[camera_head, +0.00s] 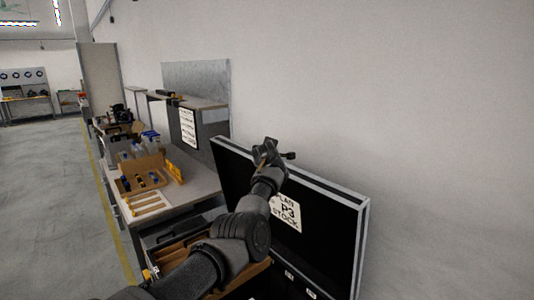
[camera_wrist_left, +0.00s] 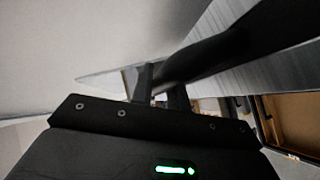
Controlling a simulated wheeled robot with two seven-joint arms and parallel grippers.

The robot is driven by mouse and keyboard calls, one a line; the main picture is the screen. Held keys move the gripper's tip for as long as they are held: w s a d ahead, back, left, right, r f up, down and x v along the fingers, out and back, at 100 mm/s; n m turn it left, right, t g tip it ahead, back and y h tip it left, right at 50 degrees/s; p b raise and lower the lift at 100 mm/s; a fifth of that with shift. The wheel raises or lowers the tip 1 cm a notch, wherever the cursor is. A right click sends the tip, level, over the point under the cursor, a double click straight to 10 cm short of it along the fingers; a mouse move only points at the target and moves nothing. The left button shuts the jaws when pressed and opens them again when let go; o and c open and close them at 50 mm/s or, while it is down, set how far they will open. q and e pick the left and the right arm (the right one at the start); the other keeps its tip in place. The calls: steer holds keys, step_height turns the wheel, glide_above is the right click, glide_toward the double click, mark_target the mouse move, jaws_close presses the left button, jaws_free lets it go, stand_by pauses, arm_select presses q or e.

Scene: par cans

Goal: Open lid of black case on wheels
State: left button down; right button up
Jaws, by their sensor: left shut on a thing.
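The black case's lid (camera_head: 325,222) stands raised and steeply tilted in the head view, with a silver metal rim and a white label (camera_head: 286,211) reading "P3 STOCK" on its inner face. Part of the case's dark interior (camera_head: 270,288) shows at the bottom edge; its wheels are out of view. My left arm reaches across the lid, and my left gripper (camera_head: 272,154) is at its top edge. In the wrist view the left gripper (camera_wrist_left: 161,88) is shut on a dark curved bar (camera_wrist_left: 210,55), which looks like the lid's handle. My right gripper is not in view.
A workbench (camera_head: 197,186) with a cardboard tray (camera_head: 142,180) and tools stands left of the case. A grey panel (camera_head: 208,85) rises behind it. A bare wall is close behind the lid on the right. Open floor (camera_head: 60,200) lies at far left.

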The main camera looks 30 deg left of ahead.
arm_select(q)
steer(key=c, duration=1.6)
jaws_free()
steer(key=shift+a+r, duration=0.25)
steer(key=shift+r, duration=0.05)
steer(key=shift+o, duration=1.1)
steer(key=shift+a+f, duration=0.1)
steer(key=shift+f, duration=0.1)
steer(key=shift+d, duration=0.4)
steer(key=shift+s+d+b, duration=0.1)
steer(key=shift+s+b, duration=0.2)
steer(key=shift+s, duration=0.1)
steer(key=shift+b+v, duration=1.55)
steer(key=shift+v, duration=3.35)
